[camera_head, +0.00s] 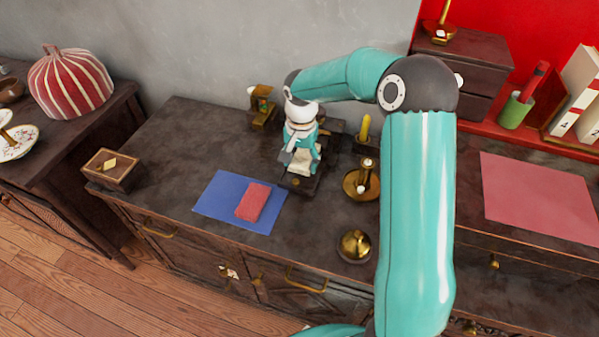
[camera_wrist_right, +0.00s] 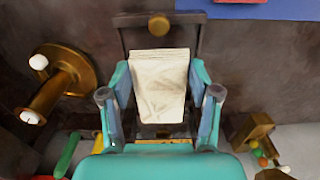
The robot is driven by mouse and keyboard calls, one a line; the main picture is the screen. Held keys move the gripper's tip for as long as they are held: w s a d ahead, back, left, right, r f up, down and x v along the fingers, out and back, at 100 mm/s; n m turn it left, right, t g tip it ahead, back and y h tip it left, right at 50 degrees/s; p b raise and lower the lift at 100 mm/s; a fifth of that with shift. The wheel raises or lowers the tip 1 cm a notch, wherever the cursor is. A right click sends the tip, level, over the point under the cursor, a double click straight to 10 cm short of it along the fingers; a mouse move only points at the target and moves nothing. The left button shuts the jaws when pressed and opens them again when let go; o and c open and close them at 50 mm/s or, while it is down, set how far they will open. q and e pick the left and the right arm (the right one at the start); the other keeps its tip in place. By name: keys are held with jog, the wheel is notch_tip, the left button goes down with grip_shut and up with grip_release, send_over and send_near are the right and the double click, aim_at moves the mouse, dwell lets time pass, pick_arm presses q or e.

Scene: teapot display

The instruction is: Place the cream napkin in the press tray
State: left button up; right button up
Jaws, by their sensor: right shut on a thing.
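The cream napkin (camera_head: 301,166) is a folded pale cloth, and it shows clearly in the right wrist view (camera_wrist_right: 160,80). My right gripper (camera_head: 300,158) is shut on it, with one teal finger on each side; the wrist view also shows the gripper (camera_wrist_right: 160,72). The dark press tray (camera_head: 297,187) lies directly beneath, its knobbed front edge showing past the napkin in the wrist view (camera_wrist_right: 129,40). I cannot tell whether the napkin touches the tray floor. My left gripper is not in view.
A red cloth (camera_head: 253,202) lies on a blue mat (camera_head: 216,195) to the left. A brass candlestick (camera_head: 361,184) stands close right of the tray, with a brass bell (camera_head: 354,245) nearer the front edge. A small brass-fitted object (camera_head: 262,107) stands behind.

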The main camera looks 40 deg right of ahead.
aim_at(301, 164)
jog(key=shift+f, duration=2.15)
jog(key=o, duration=1.2)
jog(key=shift+c, duration=0.2)
jog(key=shift+r, duration=0.15)
notch_tip(301, 164, up, 12)
jog(key=shift+f, duration=0.1)
